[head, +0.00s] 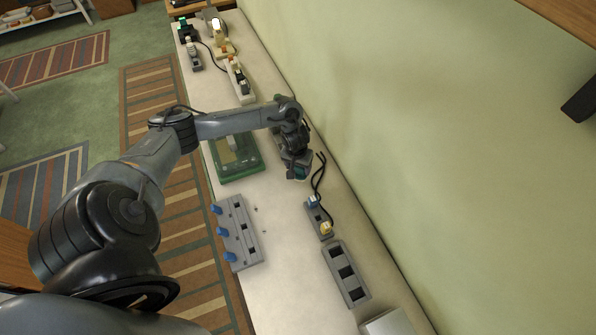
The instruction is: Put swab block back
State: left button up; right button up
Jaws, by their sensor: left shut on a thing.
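My left gripper (298,173) hangs over the long pale bench (280,235), right of the green tray (245,170). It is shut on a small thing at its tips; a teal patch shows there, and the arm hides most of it. I cannot tell whether this is the swab block, and I cannot pick out that block elsewhere for certain. A pale grey piece (231,142) lies in the green tray, partly behind the forearm. My right gripper is not in view.
A grey block with blue knobs (237,232), a block with blue and yellow plugs and black cables (318,220), and a grey block with dark square openings (346,274) stand nearby. Several small fixtures (238,80) stand farther off. A wall (430,150) rises along the right.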

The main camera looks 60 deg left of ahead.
aim_at(298, 172)
pick_arm(q)
jog(key=shift+f, duration=1.6)
jog(key=shift+f, duration=0.1)
jog(key=o, duration=1)
